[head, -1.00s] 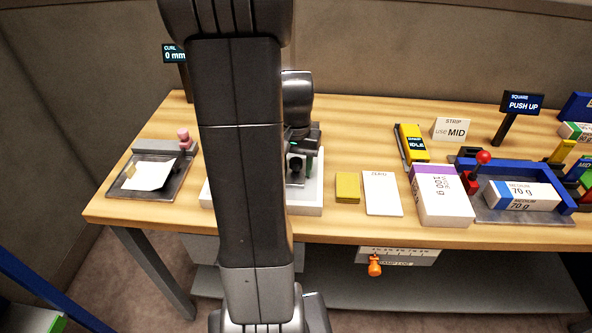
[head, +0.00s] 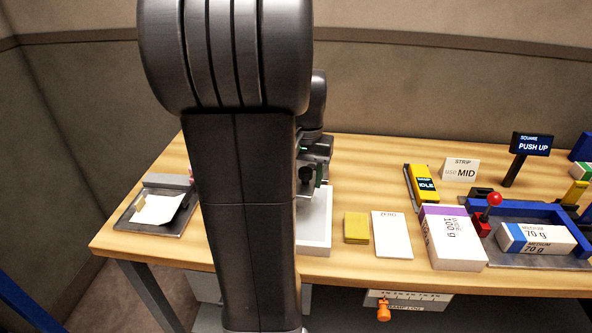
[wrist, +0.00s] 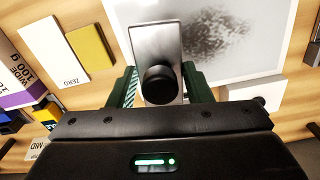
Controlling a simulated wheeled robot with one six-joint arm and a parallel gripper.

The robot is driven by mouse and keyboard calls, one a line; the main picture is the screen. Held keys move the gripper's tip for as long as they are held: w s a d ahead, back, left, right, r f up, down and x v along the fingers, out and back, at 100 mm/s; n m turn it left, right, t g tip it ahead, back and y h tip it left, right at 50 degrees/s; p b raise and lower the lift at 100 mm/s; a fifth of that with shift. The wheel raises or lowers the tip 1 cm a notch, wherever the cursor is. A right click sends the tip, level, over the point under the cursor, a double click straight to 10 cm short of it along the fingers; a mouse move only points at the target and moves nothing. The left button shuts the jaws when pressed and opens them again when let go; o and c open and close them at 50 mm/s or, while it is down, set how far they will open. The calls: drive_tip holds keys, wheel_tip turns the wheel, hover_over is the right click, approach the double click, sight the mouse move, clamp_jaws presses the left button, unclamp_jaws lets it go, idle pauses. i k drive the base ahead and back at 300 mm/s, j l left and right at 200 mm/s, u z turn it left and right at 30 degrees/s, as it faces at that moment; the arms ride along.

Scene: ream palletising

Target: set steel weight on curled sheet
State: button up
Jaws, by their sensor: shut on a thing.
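The steel weight (wrist: 155,42) is a flat metal block with a black knob (wrist: 158,85). My gripper (wrist: 163,88) is shut on it, with a green finger on each side of the knob, in the wrist view. In the head view my gripper (head: 310,172) holds the weight above the white tray, partly hidden by my arm. The curled sheet (head: 157,208) is a white paper on a dark plate (head: 133,224) at the table's left end. A small tan piece sits on its left corner.
Right of the white tray (head: 316,249) lie a yellow pad (head: 356,228), a white ZERO card (head: 391,234) and a ream (head: 453,243). A blue-framed station with a red-knobbed lever (head: 494,199) stands further right. My arm hides the table between plate and tray.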

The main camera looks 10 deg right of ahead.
sight(155, 209)
drive_tip(key=k, duration=1.5)
